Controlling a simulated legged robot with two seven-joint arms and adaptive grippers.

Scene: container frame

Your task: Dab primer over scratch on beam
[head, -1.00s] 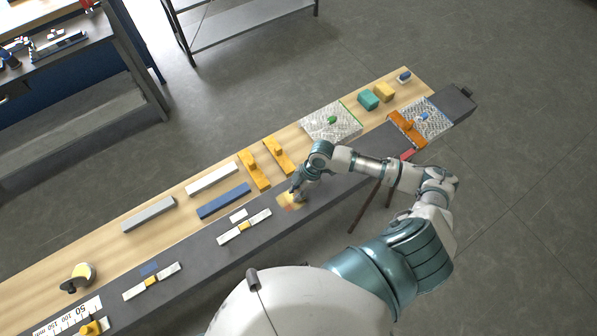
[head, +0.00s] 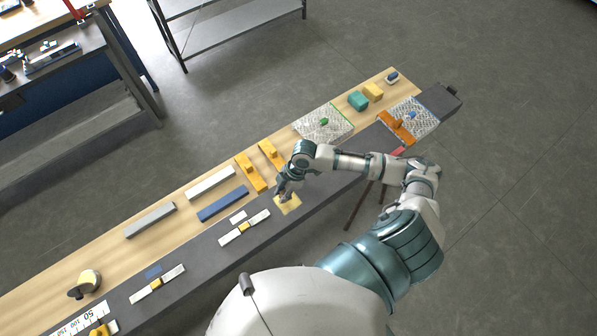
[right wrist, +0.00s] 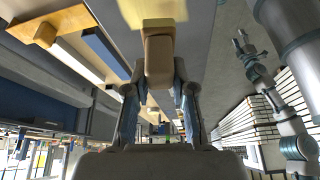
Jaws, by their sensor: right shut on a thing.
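The beam (head: 330,185) is a long dark grey bar running diagonally along the front of the wooden bench. A pale yellow patch (head: 291,206) lies on its top face and also shows at the top of the right wrist view (right wrist: 150,9). No scratch can be made out now. My right gripper (head: 283,194) is over the patch, pointing down. In the right wrist view its fingers (right wrist: 160,85) are shut on a tan block-shaped dauber (right wrist: 158,60). The dauber's far end is at or just above the patch; I cannot tell whether it touches.
Blue (head: 222,203) and white bars (head: 211,183) and yellow blocks (head: 250,172) lie on the bench behind the beam. A white strip with a yellow clip (head: 244,228) sits on the beam, left of the patch. A patterned plate with an orange piece (head: 396,128) is further right.

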